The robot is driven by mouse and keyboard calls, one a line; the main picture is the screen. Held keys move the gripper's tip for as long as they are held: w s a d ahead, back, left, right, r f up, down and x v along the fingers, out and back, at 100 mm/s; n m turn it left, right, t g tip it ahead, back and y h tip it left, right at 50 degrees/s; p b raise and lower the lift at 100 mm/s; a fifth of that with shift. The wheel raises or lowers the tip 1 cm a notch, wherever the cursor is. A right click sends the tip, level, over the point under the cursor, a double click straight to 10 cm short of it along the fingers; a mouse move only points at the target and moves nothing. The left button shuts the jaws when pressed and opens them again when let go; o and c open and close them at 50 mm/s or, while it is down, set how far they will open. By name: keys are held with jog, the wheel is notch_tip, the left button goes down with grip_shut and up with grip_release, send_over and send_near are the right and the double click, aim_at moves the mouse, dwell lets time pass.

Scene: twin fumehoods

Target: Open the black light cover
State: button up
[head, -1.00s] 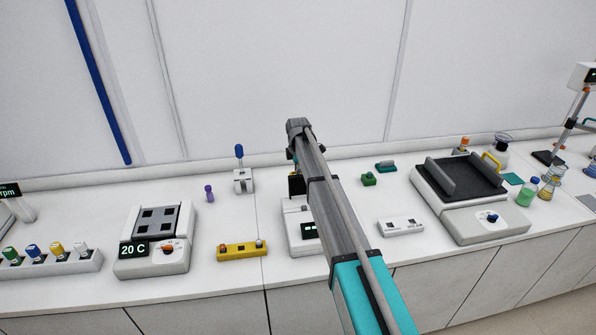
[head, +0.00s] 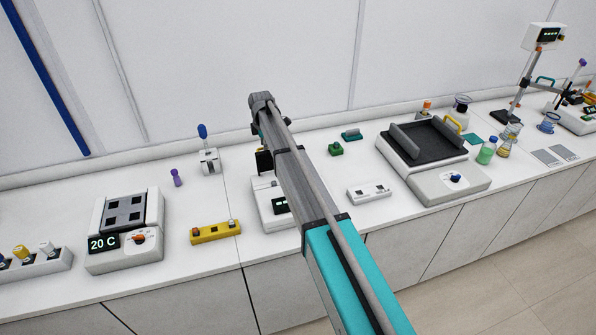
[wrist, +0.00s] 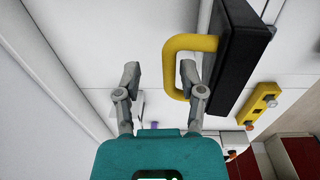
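The black light cover (wrist: 238,50) stands at the upper right of the wrist view, with a yellow loop handle (wrist: 169,72) on its left side. In the head view a black upright part (head: 264,160), apparently this cover, shows on a white device with a dark display, partly hidden by my arm. My gripper (wrist: 160,73) is open. In the wrist view the handle's outer bar lies between the fingertips, and the right finger overlaps the inside of the loop. Contact cannot be told.
A yellow button box (head: 215,232) and a white heater showing 20 C (head: 128,228) stand left of the device. A small white box (head: 368,192) and a shaker with a dark tray (head: 440,176) stand right. Bare bench lies in front.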

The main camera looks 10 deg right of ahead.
jog(key=s+d, duration=0.1)
jog(key=s, duration=0.3)
jog(key=s+r, duration=0.1)
jog(key=s, duration=0.3)
jog(key=s+d, duration=0.1)
jog(key=s, duration=0.4)
jog(key=shift+s+d+r+p, duration=0.1)
jog(key=shift+d+r+p, duration=0.1)
jog(key=shift+d+p, duration=0.15)
jog(key=shift+s+d+f+b, duration=0.1)
jog(key=shift+s+f+b, duration=0.3)
jog(key=shift+s, duration=0.2)
jog(key=shift+s+d+f+b, duration=0.1)
jog(key=shift+s+f+b, duration=0.3)
jog(key=shift+s, duration=0.15)
notch_tip(320, 180, up, 14)
jog(key=p, duration=1.4)
jog(key=s+d+f+m+b, duration=0.6)
jog(key=s+d+m, duration=0.1)
jog(key=s, duration=0.3)
jog(key=shift+s+d+f+m+t+b, duration=0.3)
jog(key=shift+s+d+f+m+b, duration=0.1)
jog(key=shift+d, duration=0.05)
